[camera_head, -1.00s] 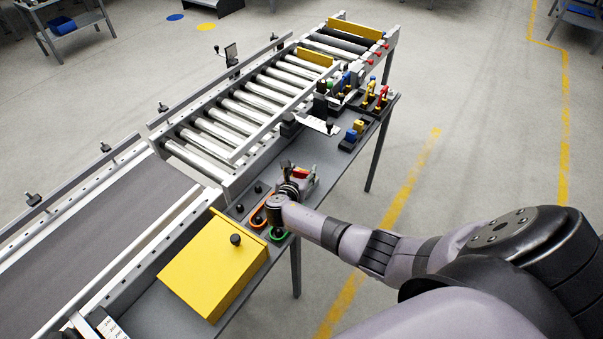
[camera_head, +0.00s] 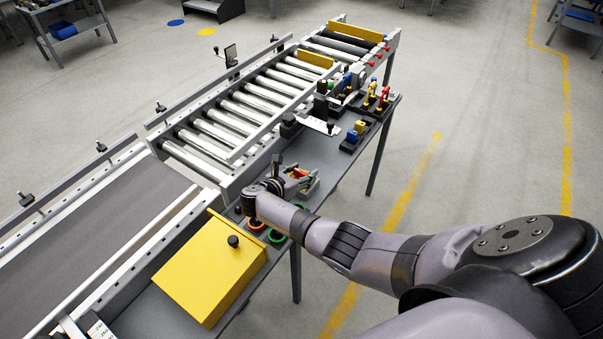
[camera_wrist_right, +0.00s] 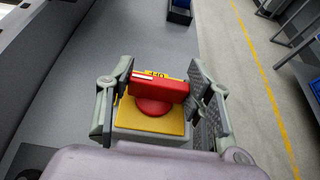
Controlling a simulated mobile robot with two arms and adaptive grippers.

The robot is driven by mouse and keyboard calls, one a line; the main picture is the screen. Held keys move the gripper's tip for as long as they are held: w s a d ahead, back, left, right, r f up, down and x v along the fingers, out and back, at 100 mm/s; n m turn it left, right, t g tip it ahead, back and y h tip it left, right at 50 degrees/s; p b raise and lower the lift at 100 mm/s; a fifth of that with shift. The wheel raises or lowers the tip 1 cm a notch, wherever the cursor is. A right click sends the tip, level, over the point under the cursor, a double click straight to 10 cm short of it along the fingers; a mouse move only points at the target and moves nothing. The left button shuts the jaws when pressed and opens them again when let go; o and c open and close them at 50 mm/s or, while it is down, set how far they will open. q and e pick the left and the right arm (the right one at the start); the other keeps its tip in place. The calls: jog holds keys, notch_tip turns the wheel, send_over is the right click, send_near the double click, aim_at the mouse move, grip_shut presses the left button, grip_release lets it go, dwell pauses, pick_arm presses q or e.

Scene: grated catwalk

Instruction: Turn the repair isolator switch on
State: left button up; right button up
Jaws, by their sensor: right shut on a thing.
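The repair isolator switch is a grey box with a yellow face plate (camera_wrist_right: 133,116) and a red rotary handle (camera_wrist_right: 160,90), in the right wrist view. The handle lies nearly crosswise in that view, tilted slightly down to the right. My right gripper (camera_wrist_right: 162,93) is shut on the handle, with one finger at each end of it. In the head view my right gripper (camera_head: 298,181) is at the bench, and the hand and wrist hide most of the switch. My left gripper is not in view.
A yellow box (camera_head: 200,270) with a black knob stands on the grey bench nearer the camera. Orange and green rings (camera_head: 277,236) lie beside my right forearm. A roller conveyor (camera_head: 235,115) runs behind the bench. Coloured parts (camera_head: 378,97) stand farther along it.

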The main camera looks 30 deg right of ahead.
jog(key=o, duration=1.2)
jog(key=shift+c, duration=0.2)
jog(key=v, duration=1.2)
jog(key=shift+f, duration=0.1)
